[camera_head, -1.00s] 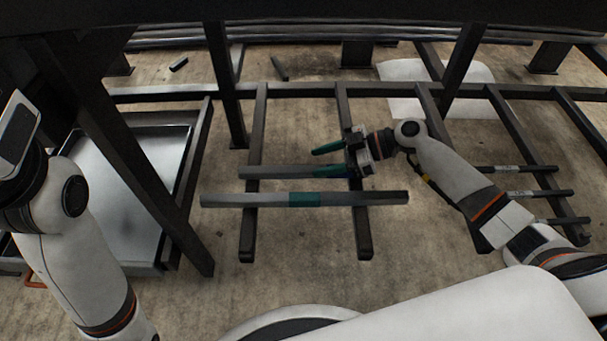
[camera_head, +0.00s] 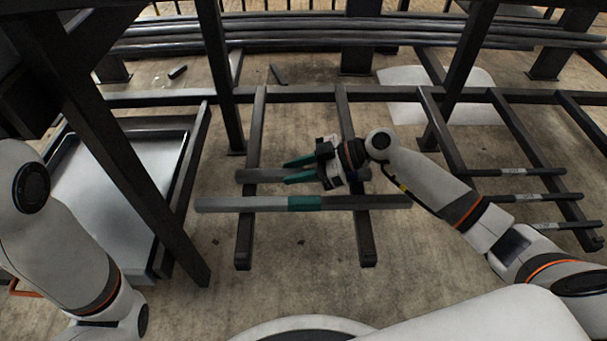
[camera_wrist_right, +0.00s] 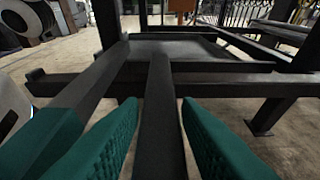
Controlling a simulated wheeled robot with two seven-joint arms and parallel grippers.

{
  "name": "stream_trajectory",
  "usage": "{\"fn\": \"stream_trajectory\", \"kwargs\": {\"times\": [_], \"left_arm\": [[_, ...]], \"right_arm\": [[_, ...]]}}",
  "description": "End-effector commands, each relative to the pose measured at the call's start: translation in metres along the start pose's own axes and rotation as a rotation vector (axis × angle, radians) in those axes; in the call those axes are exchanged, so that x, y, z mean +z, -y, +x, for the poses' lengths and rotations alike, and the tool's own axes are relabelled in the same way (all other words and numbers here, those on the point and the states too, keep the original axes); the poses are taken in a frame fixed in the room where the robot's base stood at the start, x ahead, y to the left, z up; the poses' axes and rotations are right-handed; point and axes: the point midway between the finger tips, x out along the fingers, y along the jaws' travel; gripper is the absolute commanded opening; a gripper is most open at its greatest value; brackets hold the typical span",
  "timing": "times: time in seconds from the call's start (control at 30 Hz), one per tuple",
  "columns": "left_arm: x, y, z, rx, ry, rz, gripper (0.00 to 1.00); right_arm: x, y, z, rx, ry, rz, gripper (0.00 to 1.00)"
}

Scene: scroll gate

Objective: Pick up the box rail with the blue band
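The band also shows at lower left in the right wrist view (camera_wrist_right: 48,140). In the wrist view this rail (camera_wrist_right: 159,120) runs between the fingers, with gaps at both sides. My left gripper is out of view.
A metal tray (camera_head: 115,190) stands at left behind a dark slanting post (camera_head: 150,185). Several labelled rails (camera_head: 515,171) lie on supports at right. Dark upright posts (camera_head: 222,80) rise behind the two rails. Bare floor (camera_head: 305,250) lies in front.

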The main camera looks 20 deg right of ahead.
Motion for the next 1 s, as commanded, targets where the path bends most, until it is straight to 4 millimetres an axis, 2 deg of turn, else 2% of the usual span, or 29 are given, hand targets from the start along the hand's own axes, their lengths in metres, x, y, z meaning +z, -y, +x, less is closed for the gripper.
{"fn": "stream_trajectory", "kwargs": {"times": [0.03,0.17,0.2,0.5,0.67,0.77,1.0], "left_arm": [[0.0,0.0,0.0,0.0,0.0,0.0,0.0],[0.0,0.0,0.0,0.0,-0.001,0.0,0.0],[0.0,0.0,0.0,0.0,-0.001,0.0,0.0],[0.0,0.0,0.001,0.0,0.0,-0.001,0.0],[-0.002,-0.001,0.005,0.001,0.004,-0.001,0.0],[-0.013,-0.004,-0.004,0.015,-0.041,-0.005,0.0],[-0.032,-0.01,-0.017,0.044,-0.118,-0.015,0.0]], "right_arm": [[0.0,0.0,0.0,0.0,0.0,0.0,0.22],[0.0,0.0,0.0,0.0,0.0,0.0,0.01],[0.0,0.0,0.0,0.0,0.0,0.0,0.0],[0.002,0.001,-0.001,-0.001,0.002,-0.001,0.0],[0.011,0.001,-0.005,-0.002,0.002,-0.002,0.0],[0.023,0.001,-0.01,-0.002,0.002,-0.003,0.0],[0.065,0.001,-0.027,-0.001,0.003,-0.004,0.0]]}}
